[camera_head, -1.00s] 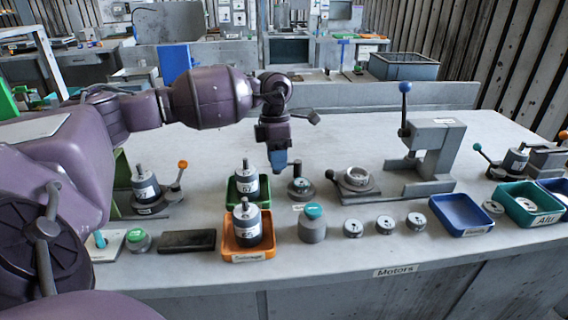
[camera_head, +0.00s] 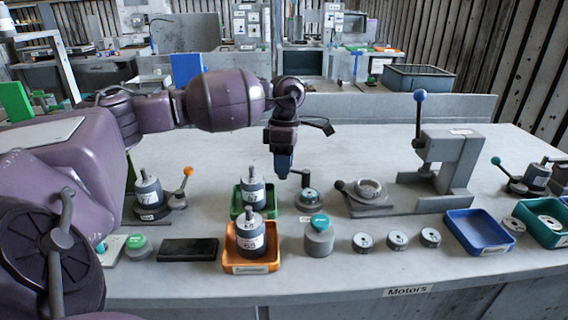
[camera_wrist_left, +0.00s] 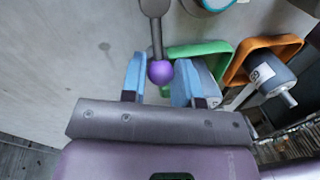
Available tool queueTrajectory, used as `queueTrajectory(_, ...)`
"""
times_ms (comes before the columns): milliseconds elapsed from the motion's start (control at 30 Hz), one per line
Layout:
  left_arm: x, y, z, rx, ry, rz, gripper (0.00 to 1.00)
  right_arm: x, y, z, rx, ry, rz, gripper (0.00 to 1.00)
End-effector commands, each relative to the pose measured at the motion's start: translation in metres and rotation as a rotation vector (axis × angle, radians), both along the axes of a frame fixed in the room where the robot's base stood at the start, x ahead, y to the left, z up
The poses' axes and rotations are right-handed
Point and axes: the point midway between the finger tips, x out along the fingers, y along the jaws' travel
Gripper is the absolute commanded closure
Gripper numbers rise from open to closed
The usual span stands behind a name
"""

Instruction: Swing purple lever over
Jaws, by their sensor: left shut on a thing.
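The purple lever ends in a round purple knob (camera_wrist_left: 161,72), which shows between the blue fingertips of my left gripper (camera_wrist_left: 159,80) in the left wrist view. The lever's dark arm runs from the knob to a grey pivot at the top of that view. In the head view my left gripper (camera_head: 283,165) points down just left of and behind the small clamp fixture (camera_head: 307,199) and hides the knob. The fixture's dark lever arm shows beside the fingertips. My left gripper is shut on the knob. My right gripper is in neither view.
A green tray (camera_wrist_left: 196,48) and an orange tray (camera_head: 230,258) with labelled motors stand close left of the fixture. A grey ring fixture (camera_head: 368,200) and a tall blue-knobbed press (camera_head: 447,160) stand to the right. The bench behind the fixture is clear.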

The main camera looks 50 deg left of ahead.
Motion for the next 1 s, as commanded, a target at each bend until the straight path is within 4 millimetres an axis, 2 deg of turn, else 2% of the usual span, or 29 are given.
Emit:
queueTrajectory(100, 0.000, 0.000, 0.001, 0.000, -0.002, 0.000, 0.95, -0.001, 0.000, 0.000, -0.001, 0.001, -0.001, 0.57)
queueTrajectory(133, 0.000, 0.000, 0.001, 0.000, -0.002, 0.000, 0.68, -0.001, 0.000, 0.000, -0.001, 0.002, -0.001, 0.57)
queueTrajectory(267, 0.000, 0.000, 0.001, 0.000, -0.001, 0.000, 0.48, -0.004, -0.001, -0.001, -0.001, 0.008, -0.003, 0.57)
queueTrajectory(533, 0.000, 0.000, 0.001, 0.000, -0.001, 0.001, 0.48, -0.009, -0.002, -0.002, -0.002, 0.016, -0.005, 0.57)
queueTrajectory(667, 0.002, 0.001, 0.008, 0.000, -0.003, 0.001, 0.48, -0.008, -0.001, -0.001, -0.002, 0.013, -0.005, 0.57)
queueTrajectory(1000, 0.010, 0.007, 0.065, -0.001, -0.007, 0.001, 0.48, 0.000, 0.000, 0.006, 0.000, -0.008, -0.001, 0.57)
